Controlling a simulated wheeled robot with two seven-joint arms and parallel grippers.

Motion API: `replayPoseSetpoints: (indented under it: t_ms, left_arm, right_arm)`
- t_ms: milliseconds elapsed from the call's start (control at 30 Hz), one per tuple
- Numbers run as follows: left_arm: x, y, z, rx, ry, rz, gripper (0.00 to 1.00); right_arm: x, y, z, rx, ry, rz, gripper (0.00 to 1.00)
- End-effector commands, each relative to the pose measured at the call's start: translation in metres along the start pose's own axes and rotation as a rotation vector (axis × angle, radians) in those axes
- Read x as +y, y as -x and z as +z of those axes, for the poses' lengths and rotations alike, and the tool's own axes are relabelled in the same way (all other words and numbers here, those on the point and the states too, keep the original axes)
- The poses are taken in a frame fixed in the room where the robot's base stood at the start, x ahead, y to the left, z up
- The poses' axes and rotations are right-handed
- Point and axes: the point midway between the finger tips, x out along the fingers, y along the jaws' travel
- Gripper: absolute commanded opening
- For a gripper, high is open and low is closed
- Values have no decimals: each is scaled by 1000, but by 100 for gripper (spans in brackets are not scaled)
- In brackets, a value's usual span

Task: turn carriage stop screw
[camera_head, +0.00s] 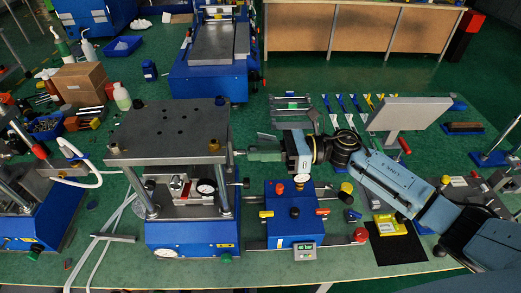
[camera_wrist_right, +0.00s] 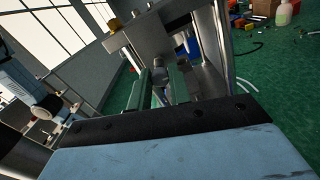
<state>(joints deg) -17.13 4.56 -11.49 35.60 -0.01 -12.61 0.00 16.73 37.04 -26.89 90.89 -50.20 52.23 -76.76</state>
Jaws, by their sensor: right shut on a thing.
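The press (camera_head: 170,128) with a grey top plate and blue base stands left of centre in the head view. My right gripper (camera_head: 249,153) reaches in from the right, at the right side of this press, just below the top plate's level. In the right wrist view its two green fingers (camera_wrist_right: 162,84) are closed around a small grey round part, which appears to be the carriage stop screw (camera_wrist_right: 160,94). The fingers hide most of the screw in the head view. My left gripper is not in view.
A blue control box (camera_head: 291,228) with coloured knobs and a display stands just below my right arm. A grey panel (camera_head: 408,113) on a stand is behind the arm. A yellow item (camera_head: 391,224) lies on a black mat (camera_head: 393,250) to the right.

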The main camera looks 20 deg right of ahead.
Motion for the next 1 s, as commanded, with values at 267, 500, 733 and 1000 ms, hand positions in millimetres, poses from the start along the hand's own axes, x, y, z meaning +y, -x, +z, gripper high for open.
replayPoseSetpoints:
  t_ms: [267, 500, 733, 1000]
  left_arm:
    - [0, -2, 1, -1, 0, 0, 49]
    - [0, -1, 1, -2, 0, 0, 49]
    - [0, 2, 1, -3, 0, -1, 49]
    - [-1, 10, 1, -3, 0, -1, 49]
  right_arm:
    - [0, 0, 0, 1, -144, 0, 0]
    - [-1, 0, 0, 1, -359, 0, 0]
    - [-1, 1, 0, 2, -579, -2, 0]
    - [-2, 0, 1, 1, -836, 0, 0]
